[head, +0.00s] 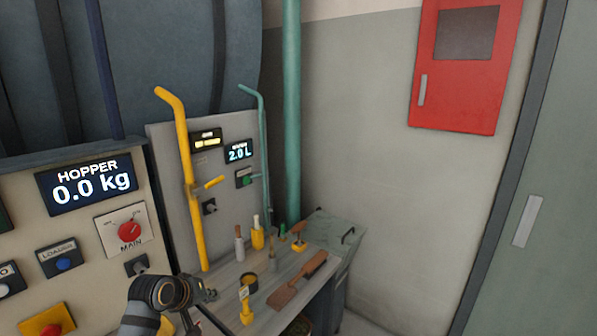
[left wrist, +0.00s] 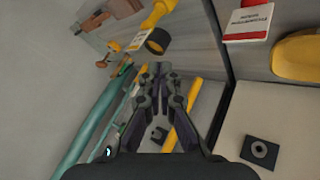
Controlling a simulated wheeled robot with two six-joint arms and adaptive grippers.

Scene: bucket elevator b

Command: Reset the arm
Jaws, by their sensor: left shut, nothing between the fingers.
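My left gripper (head: 208,297) is low in the head view, in front of the near left corner of the workbench. In the left wrist view the left gripper (left wrist: 159,72) has its fingers together, with nothing between them. It points toward the bench and is apart from the tools there. My left arm comes in from the bottom. My right gripper is in neither view.
A grey bench (head: 262,283) holds several tools, including a brown-bladed one (head: 298,280). A panel with a yellow lever pipe (head: 186,160) stands behind. A control panel (head: 85,215) reading 0.0 kg is at left. A red cabinet (head: 467,65) hangs on the wall.

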